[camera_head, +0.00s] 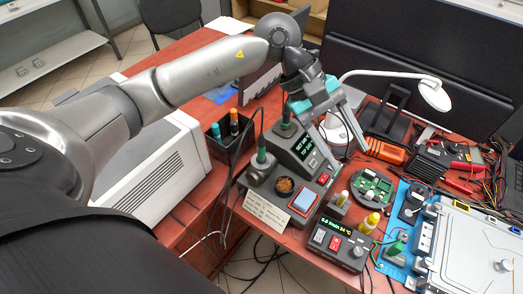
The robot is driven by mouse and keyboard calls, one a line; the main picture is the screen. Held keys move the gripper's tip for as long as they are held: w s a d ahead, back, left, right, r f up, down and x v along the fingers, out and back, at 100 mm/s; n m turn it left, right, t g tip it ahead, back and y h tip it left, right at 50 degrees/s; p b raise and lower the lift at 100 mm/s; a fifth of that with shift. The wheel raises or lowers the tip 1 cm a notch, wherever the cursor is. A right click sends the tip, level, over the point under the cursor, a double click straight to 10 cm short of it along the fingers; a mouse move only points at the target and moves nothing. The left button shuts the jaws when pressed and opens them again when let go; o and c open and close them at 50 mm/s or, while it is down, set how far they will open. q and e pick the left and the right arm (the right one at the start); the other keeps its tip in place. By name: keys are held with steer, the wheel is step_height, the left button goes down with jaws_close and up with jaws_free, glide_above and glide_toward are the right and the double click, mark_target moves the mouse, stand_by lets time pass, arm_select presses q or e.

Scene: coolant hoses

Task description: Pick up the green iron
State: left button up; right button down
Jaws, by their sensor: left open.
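Two upright tools with green handles stand at the soldering station. One green iron (261,156) sits in a grey round holder at the front left, with a dark cable rising from it. A second green-tipped tool (286,113) stands behind it, beside the station's display unit; I cannot tell for sure which of them the task names. My left gripper (349,160) is open and empty, its fingers pointing down to the right of the display unit (305,146). It is clearly apart from both green handles. My right gripper is not in view.
A white lamp (433,95) arches behind the gripper. A green circuit board (373,186) and small yellow-capped bottles (370,222) lie right of the station. A black pen box (236,142) stands left. A second display unit (337,242) is in front. Cables and tools crowd the right.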

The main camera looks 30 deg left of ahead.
arm_select(q)
steer(key=w+a+f+m+y, duration=0.1)
steer(key=w+a+m+y, duration=0.1)
steer(key=a+y, duration=0.5)
steer(key=y, duration=0.2)
glide_above(261, 145)
steer(key=shift+w+a+r+m, duration=0.1)
steer(key=shift+w+r+m, duration=0.2)
steer(key=shift+w+r, duration=0.15)
step_height(261, 145, down, 15)
steer(key=shift+s+a+r+b, duration=0.1)
steer(key=shift+b, duration=0.45)
jaws_close()
